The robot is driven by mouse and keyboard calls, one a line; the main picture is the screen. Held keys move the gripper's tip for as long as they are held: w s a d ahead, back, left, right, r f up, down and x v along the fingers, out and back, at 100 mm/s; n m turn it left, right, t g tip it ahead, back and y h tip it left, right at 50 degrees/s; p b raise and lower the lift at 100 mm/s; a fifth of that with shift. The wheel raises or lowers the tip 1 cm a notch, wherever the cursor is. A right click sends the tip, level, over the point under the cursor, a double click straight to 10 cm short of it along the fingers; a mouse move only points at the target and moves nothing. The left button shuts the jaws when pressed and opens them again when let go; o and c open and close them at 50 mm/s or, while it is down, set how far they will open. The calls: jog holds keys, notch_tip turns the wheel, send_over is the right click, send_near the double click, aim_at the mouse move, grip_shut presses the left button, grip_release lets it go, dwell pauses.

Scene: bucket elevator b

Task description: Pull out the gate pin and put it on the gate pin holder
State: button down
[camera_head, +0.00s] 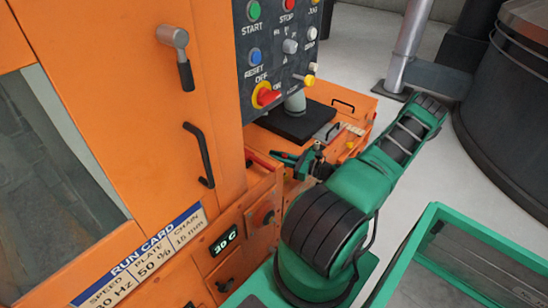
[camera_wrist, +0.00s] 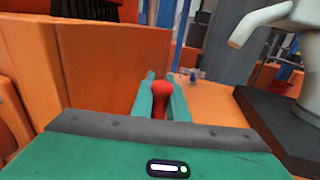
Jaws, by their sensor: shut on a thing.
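My gripper (camera_head: 283,160) reaches in from the right, beside the orange machine's side. In the wrist view its two green fingers (camera_wrist: 160,88) are shut on a red knob-ended piece, which I take to be the gate pin (camera_wrist: 162,92). The fingers stand on either side of the knob. In the head view a red bar (camera_head: 262,160) shows just left of the fingers, beside the orange wall; I cannot tell whether it is the same piece. The pin's far end is hidden, so I cannot tell whether it sits in a hole. I cannot make out the gate pin holder.
The control panel (camera_head: 280,45) hangs above my gripper. Behind it is an orange shelf (camera_head: 355,105) with a black plate (camera_head: 300,122) under a pale spout (camera_wrist: 265,22). An orange wall (camera_wrist: 100,65) stands close on the left. A green-framed bin (camera_head: 425,235) stands at lower right.

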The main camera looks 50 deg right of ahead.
jog(key=shift+f, duration=2.15)
jog(key=c, duration=1.7)
grip_release()
jog(key=shift+o, duration=0.2)
jog(key=v, duration=1)
jog(key=shift+s+d, duration=0.2)
jog(key=shift+s, duration=0.15)
